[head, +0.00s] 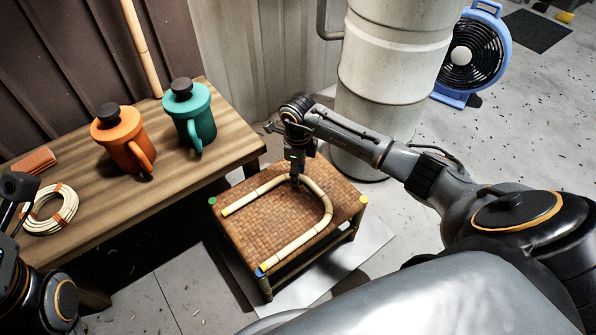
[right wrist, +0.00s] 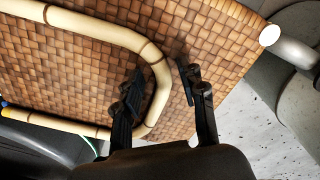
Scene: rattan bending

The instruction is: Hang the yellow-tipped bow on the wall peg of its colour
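The yellow-tipped bow (head: 326,208) is a pale U-shaped rattan rod with darker bands. It lies on the woven stool seat (head: 265,222), its bend to the right and its yellow ends to the left. My right gripper (head: 296,179) is down at the bow's far side. In the right wrist view my right gripper (right wrist: 160,84) has its fingers apart, with the bow's curved part (right wrist: 158,72) between them; contact cannot be told. Dark parts of my left arm show at the head view's left edge; its finger state is unclear. No wall peg is in view.
The stool has green, yellow and blue corner caps. A wooden bench (head: 85,215) at left holds an orange mug (head: 122,140), a teal mug (head: 190,115) and a cane coil (head: 50,208). A pale drum (head: 390,75) and a blue fan (head: 470,55) stand behind.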

